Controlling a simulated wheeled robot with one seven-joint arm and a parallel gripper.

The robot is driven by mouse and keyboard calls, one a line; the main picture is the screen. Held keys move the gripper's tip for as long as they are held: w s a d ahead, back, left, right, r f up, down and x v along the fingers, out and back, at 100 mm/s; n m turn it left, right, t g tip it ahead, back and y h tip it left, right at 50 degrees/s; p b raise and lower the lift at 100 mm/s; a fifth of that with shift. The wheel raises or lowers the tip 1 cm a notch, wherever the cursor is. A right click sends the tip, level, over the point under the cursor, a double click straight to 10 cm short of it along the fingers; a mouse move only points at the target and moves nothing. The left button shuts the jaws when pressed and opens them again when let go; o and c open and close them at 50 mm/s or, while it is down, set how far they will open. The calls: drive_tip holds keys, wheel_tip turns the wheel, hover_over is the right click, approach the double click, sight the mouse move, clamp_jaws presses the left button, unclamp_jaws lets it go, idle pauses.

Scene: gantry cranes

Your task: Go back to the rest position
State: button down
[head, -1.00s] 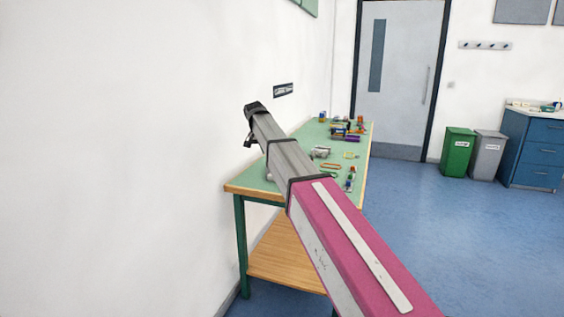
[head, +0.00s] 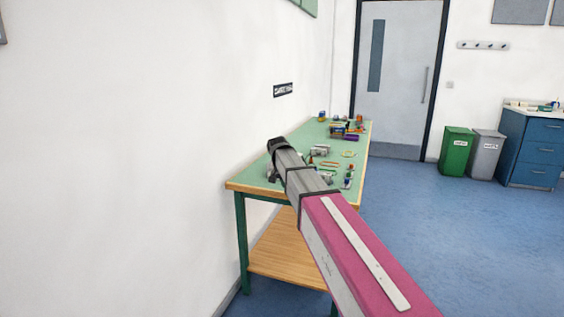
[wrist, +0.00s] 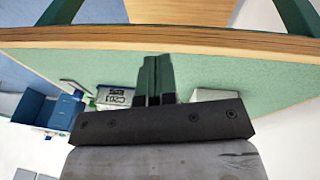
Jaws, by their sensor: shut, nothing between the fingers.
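My gripper shows in the wrist view (wrist: 157,80) with its two dark fingers side by side and touching, nothing between them. In the head view my arm reaches over the near end of a green-topped workbench (head: 248,180), and the fingers are hard to make out there. In the wrist view the green bench top (wrist: 255,75) and its wooden edge lie beyond the fingers. A grey labelled block (wrist: 117,97) is on the left of the fingers, partly hidden by my gripper's mount.
Several small coloured parts (head: 345,133) lie along the bench. A wooden lower shelf (head: 285,255) is below. A white wall (head: 120,150) stands close on the left. A green bin (head: 457,150), a grey bin (head: 487,154) and blue drawers (head: 530,150) are at the far right. The blue floor between is clear.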

drive_tip(key=s+d+f+n+g+y, duration=0.1)
drive_tip(key=s+d+f, duration=0.7)
drive_tip(key=s+f, duration=0.4)
drive_tip(key=s+d+f+n+y, duration=0.1)
drive_tip(key=s+d+f, duration=0.8)
drive_tip(key=s+f, duration=0.4)
drive_tip(key=s, duration=0.3)
drive_tip(key=shift+d+g, duration=0.3)
drive_tip(key=shift+g, duration=0.1)
